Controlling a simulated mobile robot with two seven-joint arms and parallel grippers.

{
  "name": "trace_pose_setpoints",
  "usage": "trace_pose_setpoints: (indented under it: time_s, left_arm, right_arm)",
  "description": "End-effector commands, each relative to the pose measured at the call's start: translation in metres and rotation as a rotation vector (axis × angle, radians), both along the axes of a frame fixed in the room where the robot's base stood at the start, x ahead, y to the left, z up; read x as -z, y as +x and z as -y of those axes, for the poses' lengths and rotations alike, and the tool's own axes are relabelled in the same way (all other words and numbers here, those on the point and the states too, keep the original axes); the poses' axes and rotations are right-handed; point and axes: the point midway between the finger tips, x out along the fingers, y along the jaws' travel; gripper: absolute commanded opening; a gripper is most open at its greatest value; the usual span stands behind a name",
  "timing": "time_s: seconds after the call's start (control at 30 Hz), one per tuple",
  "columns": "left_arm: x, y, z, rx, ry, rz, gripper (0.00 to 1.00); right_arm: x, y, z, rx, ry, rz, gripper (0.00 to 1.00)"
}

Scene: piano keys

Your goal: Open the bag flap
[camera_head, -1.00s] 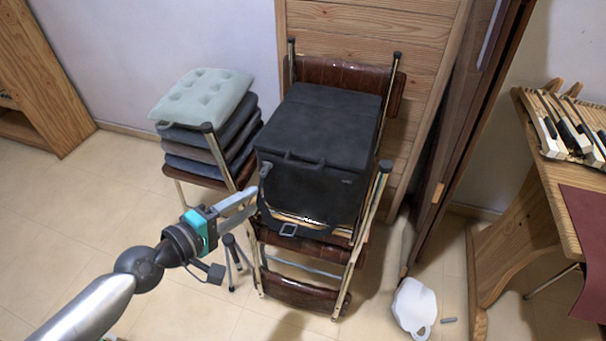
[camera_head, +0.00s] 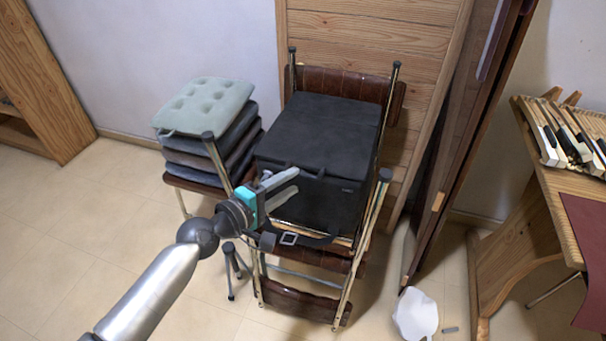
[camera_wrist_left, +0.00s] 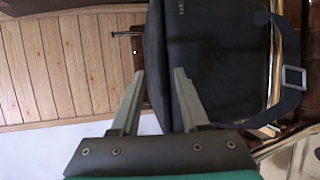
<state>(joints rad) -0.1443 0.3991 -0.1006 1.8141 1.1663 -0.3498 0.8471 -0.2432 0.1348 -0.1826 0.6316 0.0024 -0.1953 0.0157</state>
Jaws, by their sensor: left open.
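The black bag (camera_head: 322,130) sits on a brown chair with metal legs, its top flap (camera_head: 325,118) lying closed. A strap with a square buckle (camera_head: 288,239) hangs at its lower front. My left gripper (camera_head: 291,177) is open, with its fingers in front of the bag's front face near the flap's front edge. The handle on the flap's front is partly hidden by the gripper. My right gripper is out of view.
A stack of chair cushions (camera_head: 205,103) stands close on the left. The chair's metal legs (camera_head: 362,235) rise beside the bag. A wooden door edge and a table with piano keys (camera_head: 570,135) are on the right. The floor at the left is clear.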

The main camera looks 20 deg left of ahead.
Motion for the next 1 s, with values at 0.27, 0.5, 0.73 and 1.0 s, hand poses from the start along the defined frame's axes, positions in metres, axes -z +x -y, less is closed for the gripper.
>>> trace_pose_setpoints:
  time_s: [0.27,0.5,0.73,1.0]
  left_arm:
    - [0.008,0.034,0.016,-0.001,-0.003,0.001,0.45]
    - [0.010,0.045,0.021,0.000,-0.001,0.000,0.45]
    - [0.010,0.045,0.021,0.000,0.000,0.000,0.45]
    - [0.010,0.045,0.021,0.000,0.000,0.000,0.18]
  right_arm:
    - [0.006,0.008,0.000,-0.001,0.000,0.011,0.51]
    - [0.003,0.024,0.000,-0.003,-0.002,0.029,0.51]
    - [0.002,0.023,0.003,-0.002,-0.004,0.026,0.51]
    - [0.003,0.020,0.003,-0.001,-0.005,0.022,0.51]
